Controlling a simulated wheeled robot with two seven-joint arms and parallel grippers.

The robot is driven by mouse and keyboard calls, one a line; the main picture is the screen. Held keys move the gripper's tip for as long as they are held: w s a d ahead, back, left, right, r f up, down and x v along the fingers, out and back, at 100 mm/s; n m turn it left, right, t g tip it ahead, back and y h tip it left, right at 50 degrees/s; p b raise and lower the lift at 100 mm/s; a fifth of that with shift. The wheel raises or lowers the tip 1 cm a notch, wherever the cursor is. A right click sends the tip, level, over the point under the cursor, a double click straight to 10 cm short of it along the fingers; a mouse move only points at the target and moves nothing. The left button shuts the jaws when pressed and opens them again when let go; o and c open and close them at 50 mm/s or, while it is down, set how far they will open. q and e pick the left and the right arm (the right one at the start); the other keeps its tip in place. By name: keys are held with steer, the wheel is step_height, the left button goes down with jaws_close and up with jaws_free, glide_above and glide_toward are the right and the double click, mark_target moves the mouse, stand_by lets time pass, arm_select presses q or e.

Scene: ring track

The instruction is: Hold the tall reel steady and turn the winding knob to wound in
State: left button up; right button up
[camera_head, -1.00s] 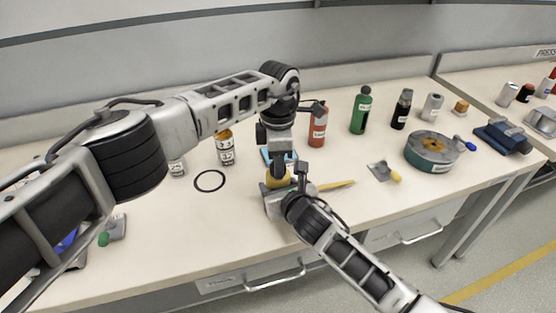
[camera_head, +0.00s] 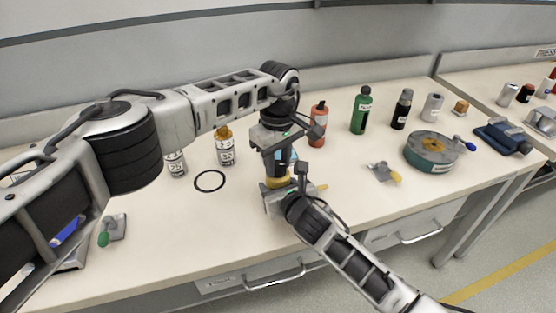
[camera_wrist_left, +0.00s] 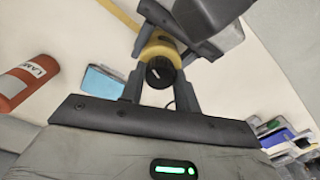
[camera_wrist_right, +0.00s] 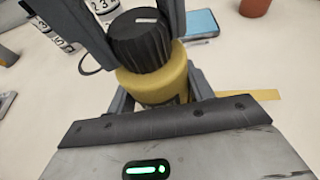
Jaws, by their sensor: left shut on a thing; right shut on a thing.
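The tall reel is a yellow upright cylinder (camera_head: 275,183), mostly hidden by my grippers in the head view; its body shows in the right wrist view (camera_wrist_right: 155,86). The winding knob on top is black and ribbed with a white mark (camera_wrist_right: 140,40), also seen in the left wrist view (camera_wrist_left: 160,73). My left gripper (camera_head: 276,171) points down from above with its fingers shut on the knob. My right gripper (camera_wrist_right: 160,95) is shut around the yellow reel body below. A yellow strip (camera_wrist_right: 250,96) lies beside the reel; a short end shows in the head view (camera_head: 322,187).
A red bottle (camera_head: 318,124), a green bottle (camera_head: 361,110) and an amber-capped bottle (camera_head: 225,148) stand behind. A black ring (camera_head: 209,181) lies left. A round green-grey drum (camera_head: 430,152) stands right. The front middle of the bench is clear.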

mark_target(278, 164)
arm_select(q)
steer(key=m, duration=0.7)
steer(key=shift+r, duration=0.1)
arm_select(e)
steer(key=shift+f, duration=0.15)
arm_select(q)
steer(key=m, duration=0.4)
steer(key=shift+m, duration=1.7)
steer(key=o, duration=1)
arm_select(e)
steer(key=shift+s, duration=0.1)
arm_select(q)
step_height(278, 164, up, 12)
